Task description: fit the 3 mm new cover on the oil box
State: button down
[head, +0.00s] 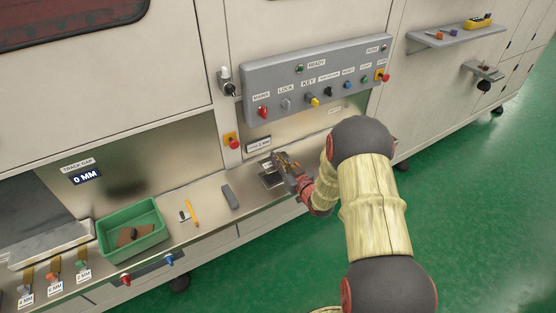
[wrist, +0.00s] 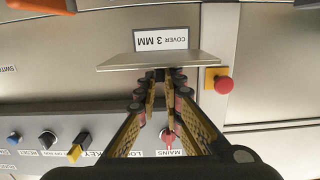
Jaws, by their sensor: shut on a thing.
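My gripper (head: 277,158) is shut on a thin grey plate, the cover (wrist: 122,62), at its near edge; in the wrist view my fingertips (wrist: 160,76) meet at that edge. A white "COVER 3 MM" label (wrist: 161,38) shows upside down just beyond the plate and also in the head view (head: 258,145). I cannot tell whether the label touches the plate. A small dark square fixture with a pale rim (head: 270,181) sits on the ledge below my gripper; it may be the oil box, but my gripper partly hides it.
The control panel (head: 315,82) with knobs juts out above my gripper. A red emergency button (head: 234,143) is left of it. On the ledge lie a grey block (head: 231,197), a yellow pencil-like item (head: 192,213) and a green bin (head: 133,227). Green floor is open at right.

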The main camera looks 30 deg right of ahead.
jog(key=b, duration=0.5)
send_over(278, 178)
jog(key=shift+f, duration=2.9)
jog(key=shift+s+b, duration=0.1)
jog(key=shift+b, duration=0.35)
jog(key=shift+f+b, duration=0.75)
jog(key=shift+f, duration=0.2)
jog(key=c, duration=1.8)
grip_release()
jog(key=shift+c, duration=0.2)
jog(key=s+r, duration=0.1)
jog(key=s, duration=1.1)
jog(key=shift+d, duration=0.2)
